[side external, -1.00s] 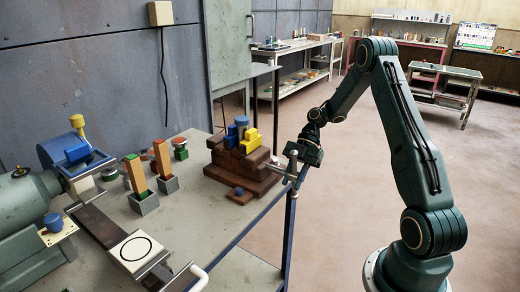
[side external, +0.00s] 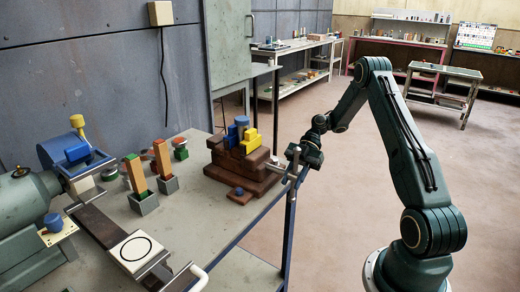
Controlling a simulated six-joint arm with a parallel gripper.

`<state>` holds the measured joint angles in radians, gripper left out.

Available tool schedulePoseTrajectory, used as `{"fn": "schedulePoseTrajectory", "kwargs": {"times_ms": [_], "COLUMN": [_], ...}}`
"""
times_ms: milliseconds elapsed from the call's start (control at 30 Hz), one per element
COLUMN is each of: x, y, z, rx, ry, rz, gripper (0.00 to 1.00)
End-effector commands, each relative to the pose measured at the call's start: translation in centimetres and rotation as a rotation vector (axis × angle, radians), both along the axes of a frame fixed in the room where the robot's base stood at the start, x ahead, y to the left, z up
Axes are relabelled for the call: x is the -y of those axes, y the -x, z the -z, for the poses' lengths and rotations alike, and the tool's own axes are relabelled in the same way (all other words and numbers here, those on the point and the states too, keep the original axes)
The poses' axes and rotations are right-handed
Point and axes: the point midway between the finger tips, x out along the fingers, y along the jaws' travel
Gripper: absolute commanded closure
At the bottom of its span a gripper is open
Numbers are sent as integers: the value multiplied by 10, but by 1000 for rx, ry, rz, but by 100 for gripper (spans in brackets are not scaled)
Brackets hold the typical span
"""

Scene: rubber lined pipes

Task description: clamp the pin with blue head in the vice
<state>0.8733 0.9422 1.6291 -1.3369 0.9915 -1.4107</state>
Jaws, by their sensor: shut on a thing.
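A brown stepped block (side external: 248,176), which looks like the vice, stands near the table's right edge. Blue (side external: 231,139) and yellow (side external: 250,142) stepped pieces sit on top of it. A blue-topped cylinder (side external: 242,121), apparently the blue-headed pin, stands upright between them; its lower part is hidden, so I cannot tell how tightly it is held. A pale metal bar (side external: 292,168), which looks like a handle, sticks out to the right of the block. My gripper (side external: 298,156) is shut on this bar at the table's edge; the exact contact is small and partly hidden.
A small blue-topped brown block (side external: 239,191) lies in front of the steps. Two orange posts (side external: 163,157) stand in grey sockets to the left. A grey machine (side external: 28,222) and a white plate with a black ring (side external: 136,249) fill the left. Open floor lies to the right.

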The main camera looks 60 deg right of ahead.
Motion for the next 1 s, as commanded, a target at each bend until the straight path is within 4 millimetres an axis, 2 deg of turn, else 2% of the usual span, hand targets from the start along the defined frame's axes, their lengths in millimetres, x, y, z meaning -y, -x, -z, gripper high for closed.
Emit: {"fn": "schedulePoseTrajectory", "kwargs": {"times_ms": [67,100,200,667,1000], "x": [0,0,0,0,0], "y": [0,0,0,0,0], "z": [0,0,0,0,0], "rx": [-2,-2,-1,1,-1], "ry": [0,0,0,10,81], "rz": [1,1,1,-1,1], "gripper": [100,69,51,51,51]}}
